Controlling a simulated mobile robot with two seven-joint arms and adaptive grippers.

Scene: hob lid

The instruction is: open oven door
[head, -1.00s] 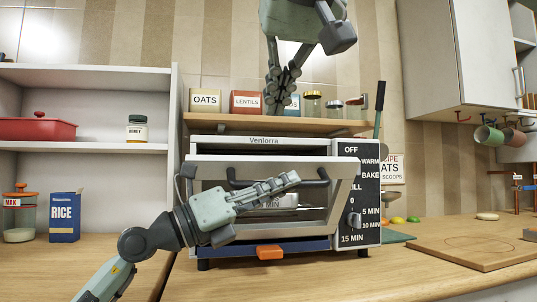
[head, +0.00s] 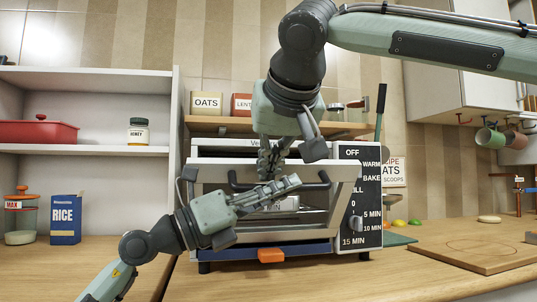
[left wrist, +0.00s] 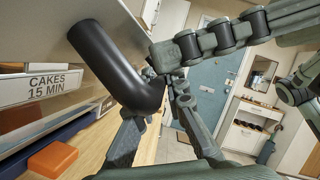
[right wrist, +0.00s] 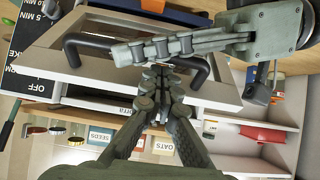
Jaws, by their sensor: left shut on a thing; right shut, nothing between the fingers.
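The toaster oven's door (head: 343,172) is partly open, its top edge tilted out from the body. Its black bar handle (head: 318,184) spans the upper front. My left gripper (head: 284,184) lies across the front of the door, shut on the handle; the handle's dark bend (left wrist: 98,52) shows large in the left wrist view. My right gripper (head: 270,168) is shut and empty, pointing down at the top of the door close behind my left fingers. In the right wrist view, its fingertips (right wrist: 163,75) are near the handle (right wrist: 203,72) and my left fingers.
A wooden shelf with the oats tin (head: 206,103) and jars stands above the oven. The control panel (head: 361,205) is at its right. An orange block (head: 271,254) is at the oven's lower front. A rice box (head: 66,219) stands left; a wooden board (head: 470,252) lies right.

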